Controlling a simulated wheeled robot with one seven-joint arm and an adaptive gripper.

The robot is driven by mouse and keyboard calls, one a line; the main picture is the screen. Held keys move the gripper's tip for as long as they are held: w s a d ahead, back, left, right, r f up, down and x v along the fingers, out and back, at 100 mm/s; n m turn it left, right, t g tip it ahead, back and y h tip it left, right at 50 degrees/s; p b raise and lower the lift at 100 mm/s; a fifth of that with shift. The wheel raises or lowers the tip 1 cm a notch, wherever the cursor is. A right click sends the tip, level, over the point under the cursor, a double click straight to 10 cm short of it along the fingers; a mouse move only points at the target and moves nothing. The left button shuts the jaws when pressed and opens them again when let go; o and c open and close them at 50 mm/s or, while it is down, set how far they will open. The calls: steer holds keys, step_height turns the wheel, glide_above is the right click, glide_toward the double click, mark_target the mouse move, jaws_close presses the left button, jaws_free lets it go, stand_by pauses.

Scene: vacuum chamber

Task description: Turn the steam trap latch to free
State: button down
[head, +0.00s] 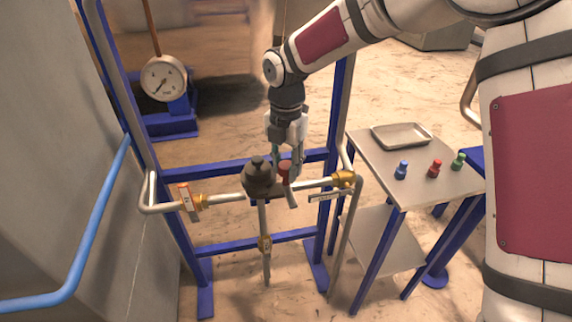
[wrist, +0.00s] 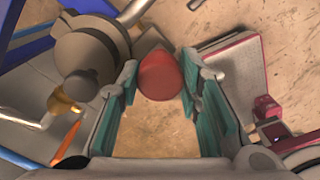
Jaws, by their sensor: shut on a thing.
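The steam trap (head: 258,178) is a dark grey rounded body in the middle of a horizontal pipe on a blue frame. In the wrist view it is the large grey round shape (wrist: 90,48) at upper left. The latch has a red knob (head: 284,172) just right of the trap body. The knob also shows in the wrist view (wrist: 160,76) at the fingertips. My gripper (head: 287,163) points down from above and is shut on the red knob, with teal-padded fingers (wrist: 158,84) on either side. The lower part of the latch is partly hidden in the wrist view.
A pipe valve with an orange-white tag (head: 187,196) is left of the trap; a brass fitting (head: 344,179) is right. A side table (head: 385,165) at right bears a tray (head: 401,126) and blue, red and green small pieces. A gauge (head: 163,79) stands at back left.

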steer(key=c, duration=1.1)
jaws_free()
step_height(320, 180, up, 12)
steer(key=shift+d, duration=0.1)
